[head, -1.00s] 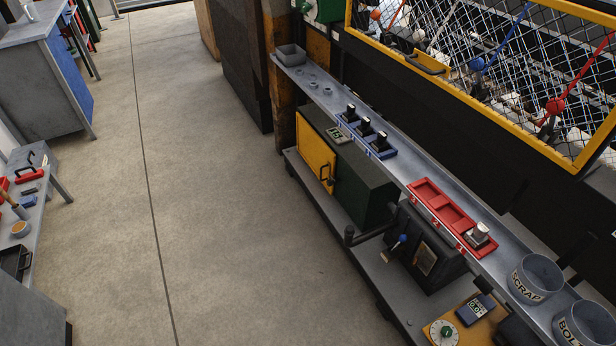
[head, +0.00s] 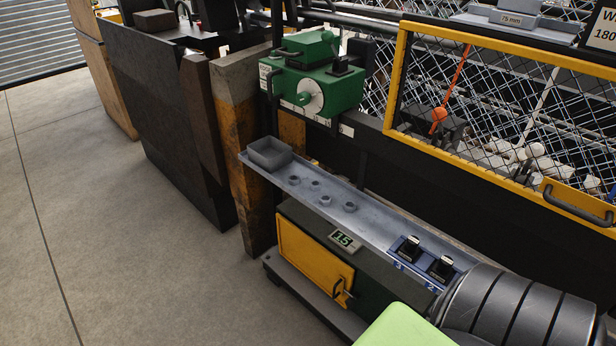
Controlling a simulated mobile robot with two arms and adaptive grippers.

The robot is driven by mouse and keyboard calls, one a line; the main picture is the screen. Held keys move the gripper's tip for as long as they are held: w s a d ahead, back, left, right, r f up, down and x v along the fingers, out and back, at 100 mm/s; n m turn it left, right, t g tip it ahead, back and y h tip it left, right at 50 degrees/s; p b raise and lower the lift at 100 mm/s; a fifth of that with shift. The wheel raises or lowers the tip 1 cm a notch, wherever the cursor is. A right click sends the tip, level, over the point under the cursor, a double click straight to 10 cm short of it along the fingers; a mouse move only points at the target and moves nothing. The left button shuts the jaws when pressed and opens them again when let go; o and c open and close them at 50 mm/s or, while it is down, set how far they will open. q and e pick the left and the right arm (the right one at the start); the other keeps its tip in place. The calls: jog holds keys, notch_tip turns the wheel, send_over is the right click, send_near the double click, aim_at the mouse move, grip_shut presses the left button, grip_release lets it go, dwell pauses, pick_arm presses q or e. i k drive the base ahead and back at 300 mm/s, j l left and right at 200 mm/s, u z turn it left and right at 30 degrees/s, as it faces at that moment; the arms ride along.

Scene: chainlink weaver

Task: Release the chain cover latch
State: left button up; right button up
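A green housing (head: 318,85) with a white dial (head: 310,98) is mounted at the end of the machine, upper middle of the head view. It has a raised green lid-like block (head: 312,48) on top, a dark handle (head: 287,52) at its left and a black block (head: 345,65) at its upper right. I cannot tell which part, if any, is the chain cover latch. A yellow-framed mesh guard (head: 400,85) stands to its right, with a dark handle (head: 578,206) on its lower rail. Neither gripper shows.
A grey shelf (head: 385,222) below the housing holds a small grey bin (head: 269,153), several rings and a blue rack (head: 428,268) with black-topped items. Below is a dark green box with a yellow door (head: 312,262). A rusty post (head: 240,140) stands left; the floor (head: 130,230) is clear.

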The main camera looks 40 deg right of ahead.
aim_at(349, 303)
jog(key=i+j+z, duration=0.1)
jog(key=i+z, duration=0.3)
jog(key=i+j+z, duration=0.2)
jog(key=i+z, duration=0.15)
jog(key=i, duration=0.15)
jog(key=i+j+z, duration=0.4)
